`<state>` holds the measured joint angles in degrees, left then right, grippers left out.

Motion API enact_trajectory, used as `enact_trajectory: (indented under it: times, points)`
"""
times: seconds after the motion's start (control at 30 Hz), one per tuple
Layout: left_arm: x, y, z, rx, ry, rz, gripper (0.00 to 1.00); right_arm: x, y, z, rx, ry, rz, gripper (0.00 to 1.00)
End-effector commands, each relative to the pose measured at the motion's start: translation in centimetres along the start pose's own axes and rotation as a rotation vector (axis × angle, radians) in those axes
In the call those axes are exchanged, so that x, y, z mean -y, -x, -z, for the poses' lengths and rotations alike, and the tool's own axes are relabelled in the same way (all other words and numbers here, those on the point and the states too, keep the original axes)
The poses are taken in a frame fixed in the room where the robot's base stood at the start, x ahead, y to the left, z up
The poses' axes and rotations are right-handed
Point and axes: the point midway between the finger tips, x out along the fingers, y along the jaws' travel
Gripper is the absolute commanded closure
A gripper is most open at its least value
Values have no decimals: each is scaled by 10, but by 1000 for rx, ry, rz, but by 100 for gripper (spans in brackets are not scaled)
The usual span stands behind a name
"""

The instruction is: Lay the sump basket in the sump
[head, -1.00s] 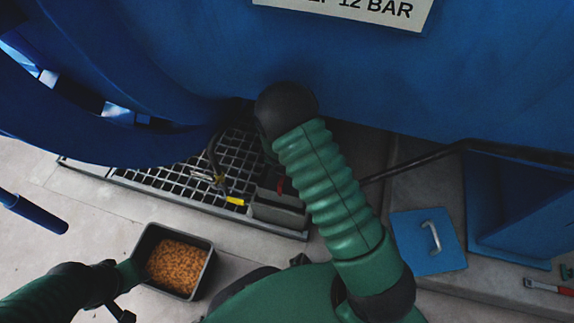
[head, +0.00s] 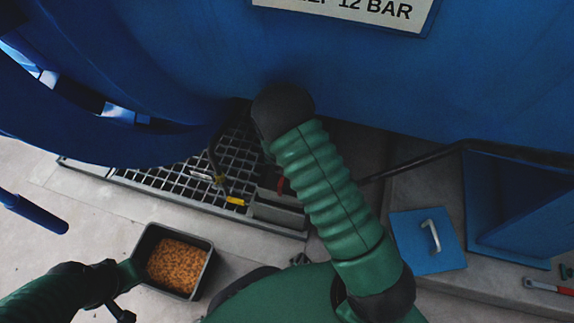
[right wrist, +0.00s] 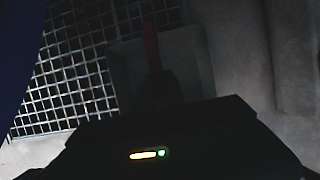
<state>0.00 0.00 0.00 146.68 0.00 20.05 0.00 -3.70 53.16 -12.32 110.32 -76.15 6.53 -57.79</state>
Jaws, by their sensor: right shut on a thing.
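The sump (head: 276,214) looks like a grey square recess at the right end of the floor grating, partly hidden by my right arm. It also shows in the right wrist view (right wrist: 195,65), dim. A red bar (right wrist: 151,48), perhaps the basket's handle, stands up in front of it; a bit of red also shows beside my arm in the head view (head: 282,185). My right gripper (right wrist: 158,98) is a dark shape, shut on the red-handled thing over the sump area. The basket's body cannot be made out. My left gripper (head: 122,312) is low at left, its jaws unclear.
A grey bin (head: 178,262) of orange-brown pellets stands on the floor near my left arm. The grating (head: 190,180) has a dark hose with a yellow tag. A blue plate with a handle (head: 428,241) lies at right. The blue vessel (head: 420,80) overhangs the area.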

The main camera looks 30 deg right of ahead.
Motion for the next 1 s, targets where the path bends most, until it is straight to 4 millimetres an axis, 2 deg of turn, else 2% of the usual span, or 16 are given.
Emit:
enact_trajectory:
  times: [0.37,1.0]
  points:
    - [0,1,0,0,0,0,64,0,0,0,1,0,0,100]
    - [0,-14,-3,0,0,0,64,0,-16,6,1,0,0,100]
